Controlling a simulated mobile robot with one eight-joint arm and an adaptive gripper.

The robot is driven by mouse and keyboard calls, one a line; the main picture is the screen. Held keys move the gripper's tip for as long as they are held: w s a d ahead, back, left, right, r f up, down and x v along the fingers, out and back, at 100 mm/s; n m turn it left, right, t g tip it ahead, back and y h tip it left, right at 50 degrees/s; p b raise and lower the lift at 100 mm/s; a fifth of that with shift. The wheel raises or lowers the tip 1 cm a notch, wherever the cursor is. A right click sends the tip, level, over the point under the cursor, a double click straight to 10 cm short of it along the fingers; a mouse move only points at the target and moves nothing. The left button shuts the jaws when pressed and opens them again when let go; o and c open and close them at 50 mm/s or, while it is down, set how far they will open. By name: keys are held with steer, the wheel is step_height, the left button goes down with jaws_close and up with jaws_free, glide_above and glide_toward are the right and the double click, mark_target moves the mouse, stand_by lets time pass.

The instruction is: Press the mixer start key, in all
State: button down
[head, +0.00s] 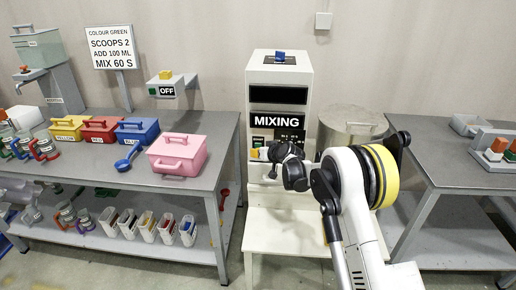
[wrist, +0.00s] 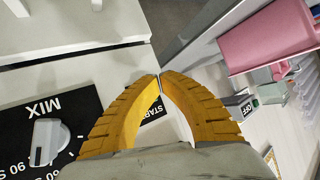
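The white mixer (head: 250,88) stands at the middle of the head view, and its display (head: 279,123) reads MIXING. A green start key (head: 257,141) shows on the left of its front panel, just above my gripper (head: 256,154). In the wrist view my gripper (wrist: 161,76) has its yellow fingertips together, with nothing held between them. A black START label (wrist: 152,108) shows between the bowed fingers, partly hidden by them. The MIX dial (wrist: 48,142) lies to the left. Whether the fingertips touch the key cannot be told.
A sign (head: 110,47) reads COLOUR GREEN, SCOOPS 2, ADD 100 ML, MIX 60 S. A pink tub (head: 178,155) stands on the left bench's near right corner. A small box (head: 167,90) reads OFF. A round metal drum (head: 350,120) stands right of the mixer.

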steer(key=shift+s, duration=0.15)
steer(key=s, duration=0.4)
steer(key=shift+s+a, duration=0.1)
steer(key=shift+s, duration=0.3)
stand_by(0.6)
steer(key=s+d+r+m+g+h, duration=0.1)
steer(key=s+d+r+h, duration=0.1)
steer(key=s+d+r, duration=0.55)
steer(key=s+d+r+m+h, duration=0.1)
steer(key=s+d+r, duration=0.4)
steer(key=s+r, duration=0.55)
steer(key=s+d+f+h, duration=0.1)
steer(key=s+d, duration=0.3)
steer(key=s, duration=0.6)
steer(key=s+d+f+m+g+h, duration=0.1)
steer(key=s+d, duration=0.4)
steer(key=s, duration=0.5)
steer(key=s+d+f+m+g+h, duration=0.1)
steer(key=s+d, duration=0.3)
steer(key=s, duration=0.6)
steer(key=shift+s+d+f+h, duration=0.15)
steer(key=shift+s+h, duration=0.1)
steer(key=shift+h, duration=0.35)
